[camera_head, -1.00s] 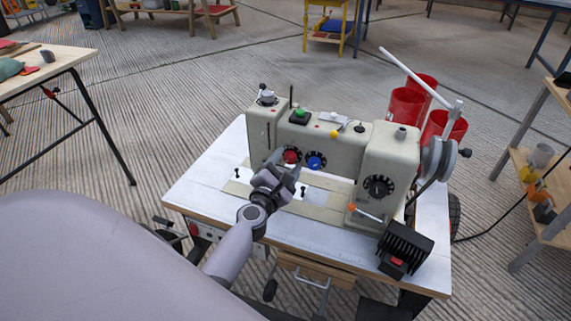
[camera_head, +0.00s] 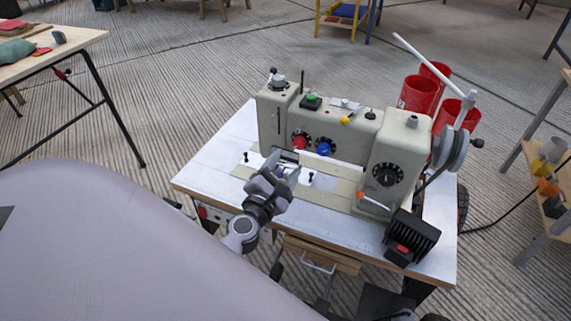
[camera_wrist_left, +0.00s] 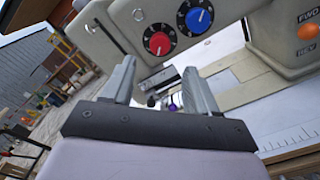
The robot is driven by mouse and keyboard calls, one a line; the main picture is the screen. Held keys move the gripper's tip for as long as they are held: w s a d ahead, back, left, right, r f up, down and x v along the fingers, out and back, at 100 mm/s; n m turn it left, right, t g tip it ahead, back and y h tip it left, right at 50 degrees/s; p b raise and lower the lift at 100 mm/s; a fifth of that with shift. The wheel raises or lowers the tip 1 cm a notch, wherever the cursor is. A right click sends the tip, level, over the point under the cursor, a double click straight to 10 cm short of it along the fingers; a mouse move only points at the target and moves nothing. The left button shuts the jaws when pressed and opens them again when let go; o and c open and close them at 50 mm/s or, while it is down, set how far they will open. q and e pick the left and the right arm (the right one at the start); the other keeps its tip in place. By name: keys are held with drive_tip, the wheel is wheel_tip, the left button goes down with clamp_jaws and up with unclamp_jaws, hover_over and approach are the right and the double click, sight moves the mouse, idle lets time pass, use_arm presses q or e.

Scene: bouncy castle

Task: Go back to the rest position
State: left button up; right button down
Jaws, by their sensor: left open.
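My left gripper (camera_head: 283,166) is open and empty, above the front of a white table, before a beige sewing machine (camera_head: 395,150). In the left wrist view the two fingers of my left gripper (camera_wrist_left: 160,85) stand apart with nothing held between them. The machine's red knob (camera_wrist_left: 158,43) and blue knob (camera_wrist_left: 199,19) show beyond the fingers. My right gripper is not in view.
The white table (camera_head: 215,170) carries the machine and a black box (camera_head: 410,238) at its front right corner. Red bins (camera_head: 418,95) stand behind the machine. A wooden table (camera_head: 60,55) is at the left and shelves (camera_head: 548,165) at the right. Ribbed floor lies between them.

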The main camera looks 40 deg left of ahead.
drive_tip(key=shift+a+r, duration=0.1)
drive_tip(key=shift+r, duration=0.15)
use_arm(q)
drive_tip(key=s+d+f+m+g+h, duration=0.3)
drive_tip(key=s+d+m, duration=0.55)
drive_tip(key=m, duration=0.85)
drive_tip(key=s+d+f+m+g+h, duration=0.1)
drive_tip(key=s+d+m+g+h, duration=0.2)
drive_tip(key=s+d+m+h, duration=0.9)
drive_tip(key=w+a+r+m+y+p, duration=0.1)
drive_tip(key=a+r+y+p, duration=0.3)
drive_tip(key=r+p, duration=0.3)
drive_tip(key=w+a+r+m+g+y+p, duration=0.1)
drive_tip(key=a+r+y+p, duration=0.3)
drive_tip(key=p, duration=1.3)
wheel_tip(320, 180, up, 3)
drive_tip(key=shift+r+m, duration=0.1)
drive_tip(key=shift+m, duration=0.6)
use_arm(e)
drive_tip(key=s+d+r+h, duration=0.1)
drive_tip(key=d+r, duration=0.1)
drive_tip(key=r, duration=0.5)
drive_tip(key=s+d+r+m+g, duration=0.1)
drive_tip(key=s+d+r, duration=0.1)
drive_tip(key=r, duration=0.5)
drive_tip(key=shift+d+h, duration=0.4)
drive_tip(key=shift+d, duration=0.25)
use_arm(q)
drive_tip(key=shift+d, duration=0.1)
